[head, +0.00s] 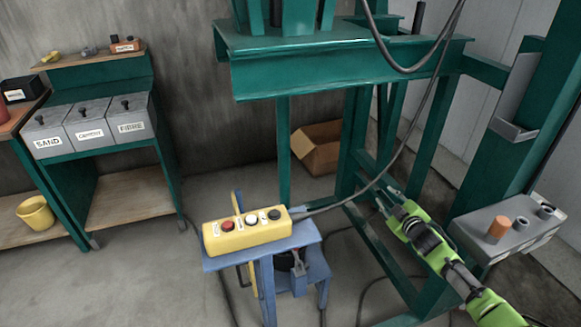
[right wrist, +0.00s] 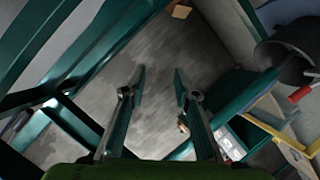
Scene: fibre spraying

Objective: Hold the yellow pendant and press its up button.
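The yellow pendant (head: 247,233) lies on a small blue stand (head: 309,235) in the head view. Its top face has a red, a white and a black button with small labels that I cannot read. A cable leaves its right end. My right gripper (head: 383,197) is to the right of the pendant and apart from it, by the green frame. In the right wrist view its two fingers (right wrist: 158,80) are spread with nothing between them, above bare floor. My left gripper is not in view.
A green press frame (head: 350,60) stands behind, its legs close to my right arm. A grey control box (head: 505,228) is at the right. Cables hang and trail around the stand. A cardboard box (head: 318,150) lies behind.

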